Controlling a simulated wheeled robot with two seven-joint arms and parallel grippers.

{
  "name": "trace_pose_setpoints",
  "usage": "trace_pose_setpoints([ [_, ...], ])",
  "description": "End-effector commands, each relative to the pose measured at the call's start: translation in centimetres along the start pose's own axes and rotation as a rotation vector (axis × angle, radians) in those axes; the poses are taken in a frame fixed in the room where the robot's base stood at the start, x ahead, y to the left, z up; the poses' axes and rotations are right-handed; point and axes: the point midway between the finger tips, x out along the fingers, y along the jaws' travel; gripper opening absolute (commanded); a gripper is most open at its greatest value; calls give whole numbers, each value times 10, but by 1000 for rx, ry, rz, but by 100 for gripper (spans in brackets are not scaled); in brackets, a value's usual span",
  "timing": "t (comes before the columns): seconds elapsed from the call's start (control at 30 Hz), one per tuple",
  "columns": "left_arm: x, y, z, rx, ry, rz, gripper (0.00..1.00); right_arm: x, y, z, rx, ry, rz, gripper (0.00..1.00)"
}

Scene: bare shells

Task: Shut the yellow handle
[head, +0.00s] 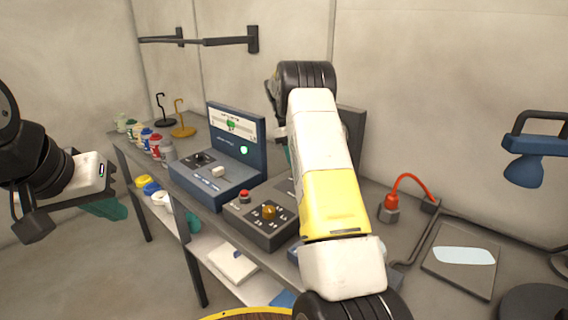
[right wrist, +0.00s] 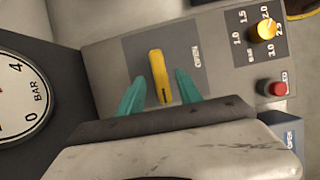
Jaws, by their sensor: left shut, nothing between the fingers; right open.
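The yellow handle (right wrist: 157,62) is a short bar on a grey panel in the right wrist view. An "OPEN" label is printed to its right. My right gripper (right wrist: 160,78) is open, with one teal finger on each side of the handle and visible gaps between. In the head view my right arm hides the handle and most of that gripper. My left gripper (head: 108,208) is shut and empty at the far left, away from the bench.
The grey box has a yellow dial knob (head: 268,212) and a red button (head: 244,196). A white gauge (right wrist: 18,95) is beside the handle panel. A blue console (head: 215,182) and several small jars stand on the bench.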

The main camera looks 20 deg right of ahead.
Motion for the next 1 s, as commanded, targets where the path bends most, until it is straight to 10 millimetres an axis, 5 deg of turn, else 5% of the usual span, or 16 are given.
trace_pose_setpoints([
  [0.33,0,0,0,0,0,0,0,-54,0,-1,-1,3,2,42],
  [0.83,0,0,0,0,0,0,0,-64,-1,1,1,4,0,42],
  [1.0,0,0,0,0,0,0,0,-83,-8,15,24,57,6,42],
])
